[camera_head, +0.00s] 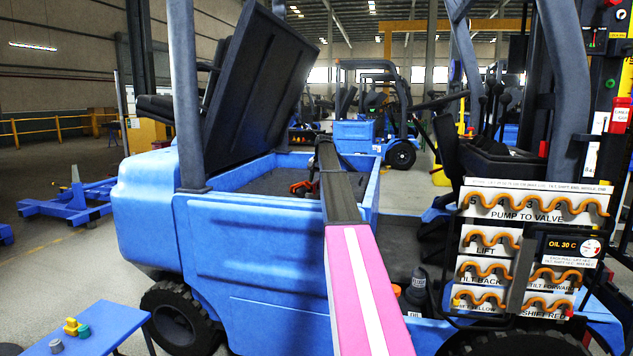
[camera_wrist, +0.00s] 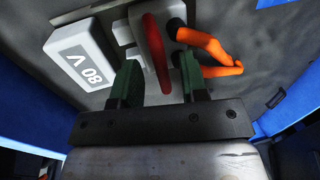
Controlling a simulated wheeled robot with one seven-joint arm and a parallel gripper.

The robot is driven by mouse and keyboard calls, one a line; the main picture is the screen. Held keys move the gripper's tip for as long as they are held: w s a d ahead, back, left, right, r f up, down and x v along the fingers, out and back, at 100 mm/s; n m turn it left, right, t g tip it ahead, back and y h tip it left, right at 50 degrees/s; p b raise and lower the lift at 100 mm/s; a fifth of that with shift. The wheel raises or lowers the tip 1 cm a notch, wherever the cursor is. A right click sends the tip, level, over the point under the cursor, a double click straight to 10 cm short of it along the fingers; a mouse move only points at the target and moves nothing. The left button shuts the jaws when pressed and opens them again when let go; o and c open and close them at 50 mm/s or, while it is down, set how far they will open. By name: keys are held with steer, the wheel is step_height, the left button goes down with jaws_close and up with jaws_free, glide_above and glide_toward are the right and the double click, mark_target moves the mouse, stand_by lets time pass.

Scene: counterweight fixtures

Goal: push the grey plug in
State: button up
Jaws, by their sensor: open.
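In the wrist view, the grey plug (camera_wrist: 138,25) is a grey block with a red handle (camera_wrist: 155,52) along it and two thick orange cables (camera_wrist: 205,45) leaving its right side. A light grey fitting (camera_wrist: 121,36) is close against its left side; I cannot tell whether a gap is between them. My gripper (camera_wrist: 160,82) is open, its two dark green fingers apart, with the lower end of the red handle between them. I cannot tell whether they touch it. In the head view, the orange cables (camera_head: 300,187) show inside the truck's bay, and my arm hides the gripper.
A white box marked "80 V" (camera_wrist: 82,65) stands left of the fitting. Blue truck walls (camera_head: 240,240) enclose the bay, with a raised black cover (camera_head: 262,80) behind. A hose panel (camera_head: 530,250) is at right. A blue table (camera_head: 100,325) with small blocks is at lower left.

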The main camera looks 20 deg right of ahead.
steer(key=shift+f, duration=0.1)
jaws_close()
steer(key=shift+s+d, duration=0.65)
steer(key=shift+d, duration=0.25)
steer(key=shift+s+d, duration=0.6)
steer(key=shift+d, duration=0.3)
jaws_free()
steer(key=shift+d, duration=0.1)
